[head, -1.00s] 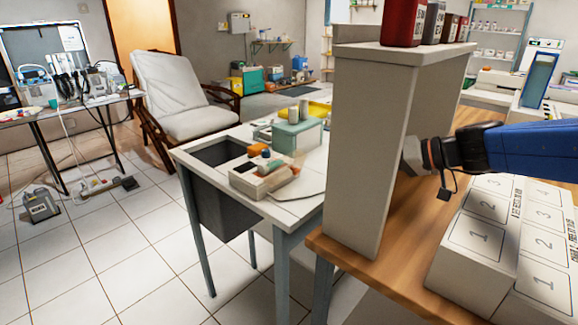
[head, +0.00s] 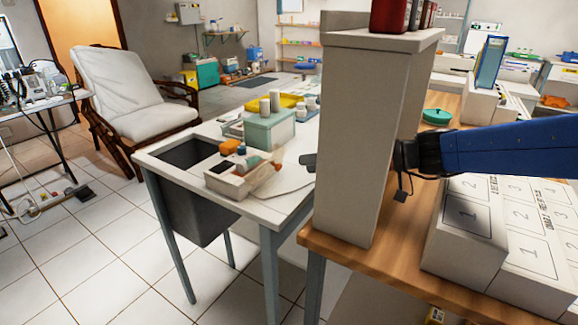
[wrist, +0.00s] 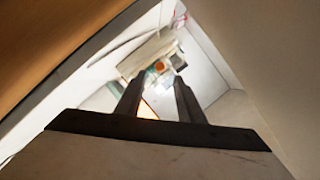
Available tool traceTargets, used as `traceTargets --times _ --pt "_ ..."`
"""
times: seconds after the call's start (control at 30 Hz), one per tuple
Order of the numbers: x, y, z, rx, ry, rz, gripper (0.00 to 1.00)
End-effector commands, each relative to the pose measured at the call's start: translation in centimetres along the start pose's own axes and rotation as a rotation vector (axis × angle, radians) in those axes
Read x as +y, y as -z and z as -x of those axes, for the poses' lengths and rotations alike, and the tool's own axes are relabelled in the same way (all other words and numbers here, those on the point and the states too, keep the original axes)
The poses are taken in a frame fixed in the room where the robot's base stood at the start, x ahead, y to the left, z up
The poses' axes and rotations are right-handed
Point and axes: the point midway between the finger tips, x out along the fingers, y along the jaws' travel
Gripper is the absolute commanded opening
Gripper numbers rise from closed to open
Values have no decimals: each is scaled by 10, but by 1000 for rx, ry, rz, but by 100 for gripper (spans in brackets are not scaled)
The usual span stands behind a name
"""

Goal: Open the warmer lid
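My blue arm reaches left behind the white upright panel. The panel hides most of my gripper in the head view, and a dark tip (head: 309,162) shows past its left edge. In the wrist view the two dark fingers of my gripper (wrist: 156,86) are apart with nothing between them. They point toward the white table and its blurred items. I cannot tell for sure which thing is the warmer. A pale green box with a flat top (head: 270,131) stands on the white table. A small round green lid-like piece (head: 436,116) lies on the wooden counter behind my arm.
The white panel (head: 352,150) stands upright close to my arm and carries dark red bottles. Numbered white boxes (head: 470,215) sit below my arm on the wooden counter (head: 345,262). A cream tray of small items (head: 228,184) lies near the front of the white table (head: 285,205).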

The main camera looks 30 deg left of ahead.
Motion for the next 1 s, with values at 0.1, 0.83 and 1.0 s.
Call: traceTargets --times 0.1,0.83,1.0 --pt "-1 -1 -22 -2 2 -1 35" --pt "0 0 -67 0 0 0 35" --pt "0 0 -67 0 0 0 0"
